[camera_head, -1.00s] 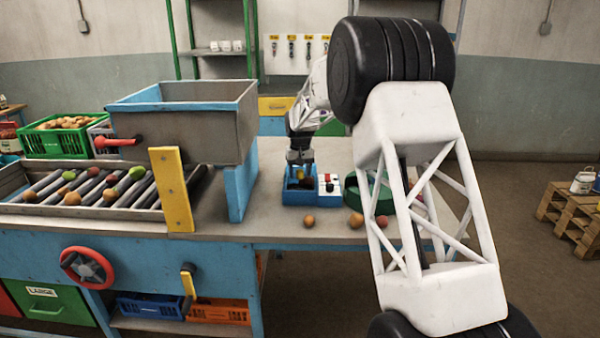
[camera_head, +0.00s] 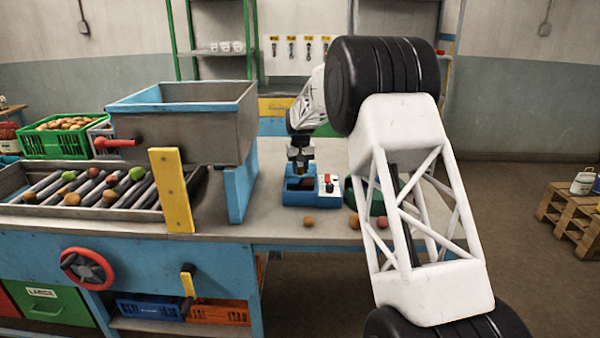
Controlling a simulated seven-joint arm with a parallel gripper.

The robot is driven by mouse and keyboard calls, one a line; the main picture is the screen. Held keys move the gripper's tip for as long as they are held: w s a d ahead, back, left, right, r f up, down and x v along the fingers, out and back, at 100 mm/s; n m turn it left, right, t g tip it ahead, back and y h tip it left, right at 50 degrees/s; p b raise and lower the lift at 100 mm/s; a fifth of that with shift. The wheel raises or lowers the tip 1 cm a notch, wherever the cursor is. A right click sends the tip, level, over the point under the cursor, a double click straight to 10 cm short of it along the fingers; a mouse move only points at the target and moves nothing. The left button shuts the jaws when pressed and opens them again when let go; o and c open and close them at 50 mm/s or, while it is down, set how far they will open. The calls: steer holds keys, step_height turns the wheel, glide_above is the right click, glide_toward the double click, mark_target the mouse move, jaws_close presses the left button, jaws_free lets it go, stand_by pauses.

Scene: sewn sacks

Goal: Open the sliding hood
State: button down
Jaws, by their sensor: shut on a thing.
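A small blue open-topped unit (camera_head: 299,198) stands on the bench right of the grey bin, with a dark inside. A white panel with a red button (camera_head: 328,186) is at its right side. I cannot clearly make out a sliding hood on it. My gripper (camera_head: 300,170) points down at the unit's upper back part. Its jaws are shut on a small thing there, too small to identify.
A grey bin with blue rim (camera_head: 190,125) and a roller tray (camera_head: 90,188) with fruit stand left. A green round container (camera_head: 378,203) is partly hidden behind my arm. Loose round fruits (camera_head: 308,220) lie near the bench's front edge.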

steer(key=w, duration=0.6)
steer(key=shift+w, duration=0.4)
steer(key=c, duration=0.8)
jaws_free()
steer(key=shift+c, duration=0.2)
steer(key=shift+r, duration=0.15)
step_height(320, 180, up, 8)
steer(key=shift+f, duration=0.2)
steer(key=shift+s, duration=0.1)
